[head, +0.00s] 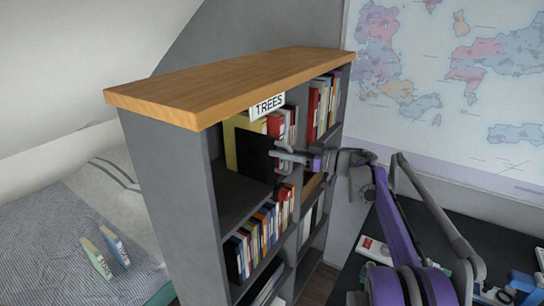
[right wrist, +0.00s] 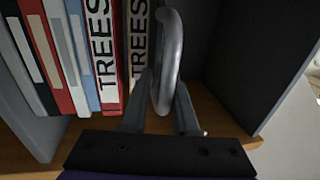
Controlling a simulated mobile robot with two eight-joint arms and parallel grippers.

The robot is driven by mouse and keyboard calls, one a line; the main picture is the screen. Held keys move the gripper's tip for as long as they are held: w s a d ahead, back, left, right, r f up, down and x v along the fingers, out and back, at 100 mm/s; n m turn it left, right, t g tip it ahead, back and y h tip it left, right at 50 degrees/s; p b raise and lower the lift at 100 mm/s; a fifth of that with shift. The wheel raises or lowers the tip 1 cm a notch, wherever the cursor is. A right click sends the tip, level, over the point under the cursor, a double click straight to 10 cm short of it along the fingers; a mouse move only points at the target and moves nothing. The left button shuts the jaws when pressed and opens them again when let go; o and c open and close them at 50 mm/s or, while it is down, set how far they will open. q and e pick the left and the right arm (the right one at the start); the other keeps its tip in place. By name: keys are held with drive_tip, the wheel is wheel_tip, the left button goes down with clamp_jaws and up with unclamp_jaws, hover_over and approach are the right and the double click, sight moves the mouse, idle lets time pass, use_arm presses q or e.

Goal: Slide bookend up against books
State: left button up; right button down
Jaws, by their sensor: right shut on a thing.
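The bookend shows in the head view as a dark upright plate (head: 256,154) in the upper compartment of the grey bookcase. In the right wrist view its edge is a grey curved band (right wrist: 170,65) between my fingers. My right gripper (head: 284,156) reaches in from the right and is shut on it; it also shows in the right wrist view (right wrist: 160,110). The books (right wrist: 103,55) stand in a row beside the bookend, the nearest a tan-spined one (right wrist: 138,50). I cannot tell whether the bookend touches it. A yellow book (head: 231,145) shows behind the plate. My left gripper is out of view.
More books (head: 262,232) fill the compartment below. A dark desk (head: 450,235) stands at the right. Free shelf room lies on the bookend's other side.

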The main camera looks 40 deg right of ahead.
drive_tip(key=shift+w+d, duration=0.1)
drive_tip(key=shift+d, duration=0.15)
drive_tip(key=c, duration=0.9)
unclamp_jaws()
drive_tip(key=shift+o, duration=0.2)
drive_tip(key=v, duration=1)
drive_tip(key=shift+s+d+b, duration=0.25)
drive_tip(key=shift+s+b, duration=0.1)
drive_tip(key=shift+b, duration=0.05)
